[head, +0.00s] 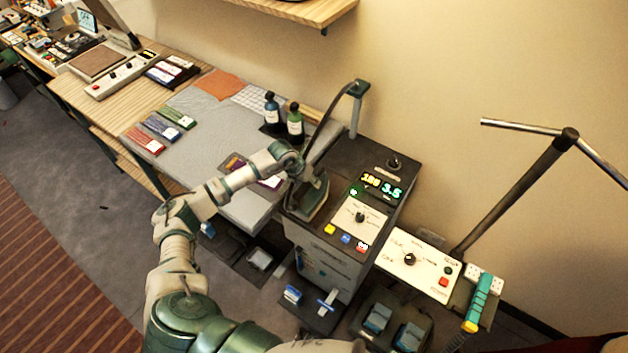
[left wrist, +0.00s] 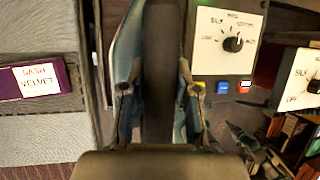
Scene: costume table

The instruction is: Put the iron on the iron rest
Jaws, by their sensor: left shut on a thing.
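The iron (head: 312,205), dark with teal-grey sides, is at the left part of the dark steam station's top. My left gripper (head: 312,183) is above it, shut on its handle. In the left wrist view the two fingers (left wrist: 158,88) stand on either side of the dark handle, with the teal iron body (left wrist: 128,45) beyond. The iron rest appears to be the dark tray area under the iron, mostly hidden by the iron and my gripper. I cannot tell whether the iron touches it. My right gripper is not in view.
The steam station (head: 325,257) has a lit display and knob right of the iron. A hose rises from the iron to a post (head: 357,110). Two bottles (head: 294,123) stand behind left. The grey ironing table (head: 195,130) lies left, with a purple velvet label (left wrist: 38,80) near the station.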

